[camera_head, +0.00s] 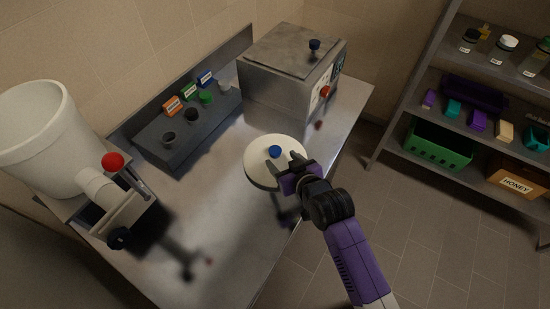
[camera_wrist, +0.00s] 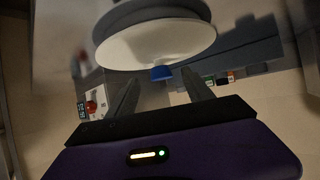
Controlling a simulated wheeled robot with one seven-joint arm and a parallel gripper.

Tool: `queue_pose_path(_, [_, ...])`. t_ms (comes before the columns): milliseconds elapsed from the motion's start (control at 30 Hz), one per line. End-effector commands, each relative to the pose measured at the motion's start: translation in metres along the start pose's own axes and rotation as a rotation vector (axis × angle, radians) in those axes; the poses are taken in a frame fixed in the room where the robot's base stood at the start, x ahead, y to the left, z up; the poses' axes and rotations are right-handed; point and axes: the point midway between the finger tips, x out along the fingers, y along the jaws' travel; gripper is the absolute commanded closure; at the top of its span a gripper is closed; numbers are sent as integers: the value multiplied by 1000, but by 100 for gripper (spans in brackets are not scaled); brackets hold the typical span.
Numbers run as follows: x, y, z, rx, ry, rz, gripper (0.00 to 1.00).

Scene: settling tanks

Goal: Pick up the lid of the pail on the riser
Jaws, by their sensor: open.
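A round white lid (camera_head: 258,170) with a blue knob (camera_head: 275,151) shows in the middle of the worktop in the head view. In the wrist view the lid (camera_wrist: 150,48) is upside down in the picture, with a grey rounded body behind it, and the knob (camera_wrist: 161,73) points toward my gripper. The lid hides most of what is under it in the head view. My gripper (camera_head: 288,162) is open and empty, just right of the knob. In the wrist view its fingertips (camera_wrist: 160,80) lie either side of the knob's line; I cannot tell whether they touch it.
A large white tank (camera_head: 35,130) with a red-knobbed valve (camera_head: 113,161) stands at the left. A dark stepped rack (camera_head: 180,140) with small jars and coloured labels is behind. A metal box (camera_head: 285,80) with a dark knob is at the back. Shelves (camera_head: 470,110) stand at the right.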

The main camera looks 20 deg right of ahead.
Motion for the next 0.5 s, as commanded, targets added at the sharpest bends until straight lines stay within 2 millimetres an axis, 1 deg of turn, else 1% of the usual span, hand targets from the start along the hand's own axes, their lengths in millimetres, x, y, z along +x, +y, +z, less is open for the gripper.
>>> queue_pose_path(33, [5,0,-2,0,2,0,40])
queue_pose_path(167, [16,0,-4,0,2,0,40])
queue_pose_path(367, [41,0,-11,0,2,1,40])
queue_pose_path(500, [56,0,-9,0,3,1,40])
